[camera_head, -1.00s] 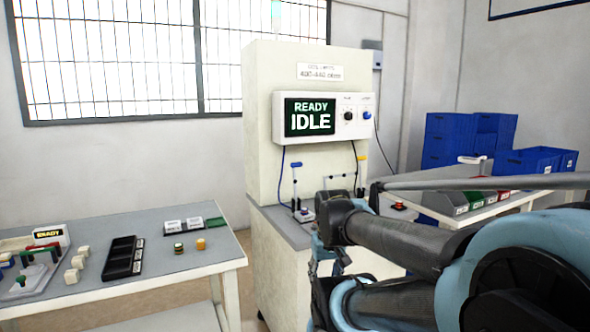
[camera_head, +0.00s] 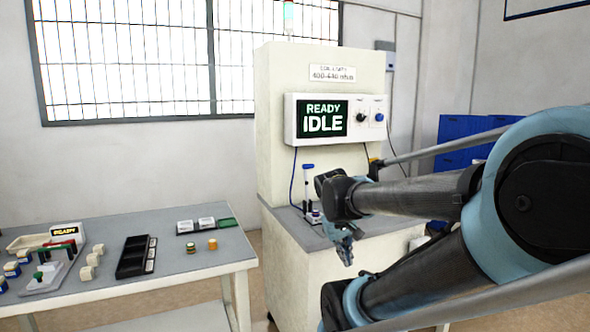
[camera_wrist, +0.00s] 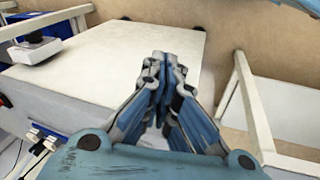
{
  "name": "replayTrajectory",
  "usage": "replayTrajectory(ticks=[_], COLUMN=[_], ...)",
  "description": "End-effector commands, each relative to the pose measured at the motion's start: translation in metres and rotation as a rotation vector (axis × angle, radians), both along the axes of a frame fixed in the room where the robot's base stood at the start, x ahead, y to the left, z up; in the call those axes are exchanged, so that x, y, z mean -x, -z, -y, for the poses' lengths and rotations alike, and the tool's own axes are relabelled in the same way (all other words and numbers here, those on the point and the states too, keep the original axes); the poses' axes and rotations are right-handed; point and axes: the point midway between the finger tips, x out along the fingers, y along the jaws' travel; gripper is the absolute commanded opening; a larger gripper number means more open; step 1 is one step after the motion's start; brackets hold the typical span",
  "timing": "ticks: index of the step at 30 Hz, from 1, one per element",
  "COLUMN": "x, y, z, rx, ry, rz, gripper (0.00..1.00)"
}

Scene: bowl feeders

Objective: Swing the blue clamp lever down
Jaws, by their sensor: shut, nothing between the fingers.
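The blue clamp lever (camera_head: 308,167) stands upright on its post at the test station, left of my forearm in the head view. Below it is a small purple-topped part (camera_head: 314,216) on the station's grey ledge. My gripper (camera_head: 347,258) hangs at the front edge of that ledge, lower and to the right of the lever, apart from it. In the wrist view my gripper (camera_wrist: 163,62) has its fingers together and empty. I cannot identify the lever in the wrist view.
The station's screen (camera_head: 322,118) reads READY IDLE. A grey side table (camera_head: 190,263) at left holds a black tray (camera_head: 132,258), white blocks and small round parts. Blue bins (camera_head: 455,135) stand behind my arm at right. Floor shows between table and station.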

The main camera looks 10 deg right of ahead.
Motion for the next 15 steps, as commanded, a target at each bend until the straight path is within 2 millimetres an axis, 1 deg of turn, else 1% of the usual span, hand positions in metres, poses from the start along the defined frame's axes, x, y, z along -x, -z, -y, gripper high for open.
replayTrajectory(ticks=[1, 9, 15], x=[-0.010, -0.060, -0.101], y=[-0.006, -0.037, -0.060], z=[0.002, 0.014, 0.015], rx=[0.031, 0.212, 0.344], ry=[-0.014, -0.076, -0.120], rz=[0.001, 0.010, 0.027], gripper=[0.00, 0.00, 0.00])
